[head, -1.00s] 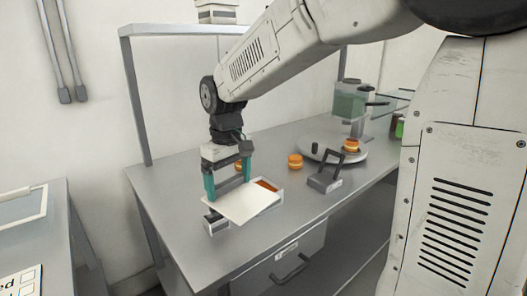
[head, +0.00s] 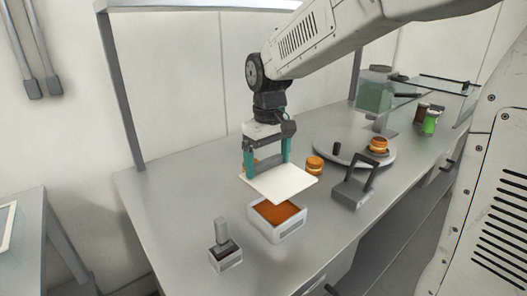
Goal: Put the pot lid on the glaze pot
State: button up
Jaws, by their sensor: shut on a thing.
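My gripper (head: 266,168) has two teal fingers and is shut on the pot lid (head: 280,184), a flat white square plate. The lid is held roughly level, above and slightly behind the glaze pot. The glaze pot (head: 290,232) is a white square box with orange-brown glaze inside, standing on the grey bench. I cannot tell the exact gap between lid and pot.
A small box with an upright grey handle (head: 222,232) stands left of the pot. To the right are a dark-handled block (head: 350,194), a filled round (head: 314,165), and a round turntable (head: 328,152) bearing another round (head: 378,145). The bench's left part is clear.

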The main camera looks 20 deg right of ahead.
jog(key=shift+w+a+f, duration=0.1)
jog(key=shift+w+f, duration=0.05)
jog(key=shift+w, duration=0.05)
jog(key=shift+f, duration=0.25)
notch_tip(320, 180, down, 2)
jog(key=shift+f, duration=2.65)
jog(key=shift+f, duration=0.2)
jog(key=o, duration=0.7)
jog(key=shift+r, duration=3.5)
